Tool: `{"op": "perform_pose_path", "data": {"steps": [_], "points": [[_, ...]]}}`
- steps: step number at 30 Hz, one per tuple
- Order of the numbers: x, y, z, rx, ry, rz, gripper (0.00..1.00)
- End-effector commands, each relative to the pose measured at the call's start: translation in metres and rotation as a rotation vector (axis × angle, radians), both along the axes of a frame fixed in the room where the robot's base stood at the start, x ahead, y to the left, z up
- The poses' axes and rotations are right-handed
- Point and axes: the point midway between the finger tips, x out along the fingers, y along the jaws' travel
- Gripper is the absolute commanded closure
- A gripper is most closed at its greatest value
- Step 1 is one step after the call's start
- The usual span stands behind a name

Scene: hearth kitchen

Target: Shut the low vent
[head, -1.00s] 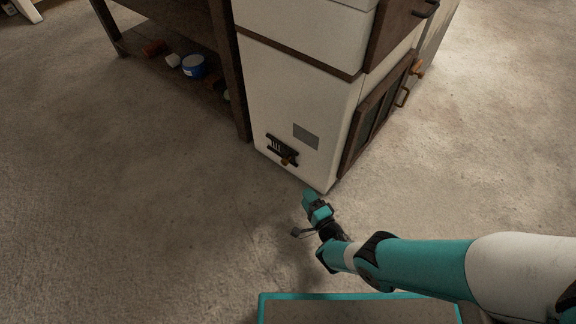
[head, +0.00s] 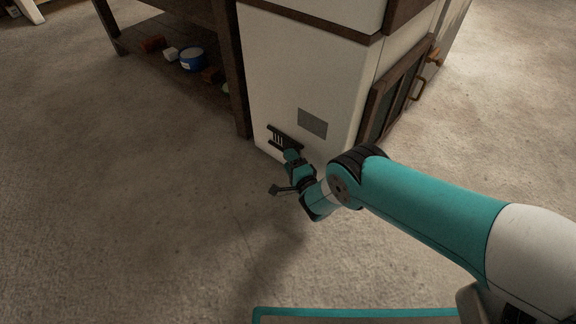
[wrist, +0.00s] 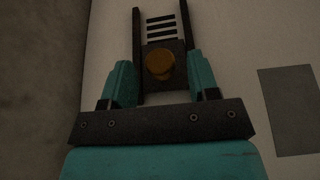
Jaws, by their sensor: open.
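The low vent (head: 279,135) is a dark slotted fitting low on the front of the white stove body. In the wrist view, the vent (wrist: 161,24) shows two dark side rails and several uncovered dark slots. Below the slots is a dark slide plate (wrist: 178,46) with a round brass-coloured knob (wrist: 159,64). My gripper (head: 291,156) is right at the vent and hides its lower part in the head view. In the wrist view, my gripper (wrist: 161,72) is open, with one teal finger on each side of the knob. I cannot tell whether either finger touches anything.
A grey square plate (head: 312,123) is on the stove face right of the vent, also in the wrist view (wrist: 290,110). A dark wooden shelf unit with a blue tin (head: 192,59) stands to the left. The floor (head: 150,200) in front is clear.

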Motion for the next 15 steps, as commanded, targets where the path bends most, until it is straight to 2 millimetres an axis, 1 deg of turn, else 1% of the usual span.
{"op": "perform_pose_path", "data": {"steps": [1, 6, 15], "points": [[0.005, 0.002, -0.007, 0.001, 0.000, -0.001, 0.45], [0.015, 0.008, -0.004, 0.000, 0.000, -0.001, 0.45], [0.019, 0.011, 0.000, 0.000, 0.001, 0.001, 0.45]]}}
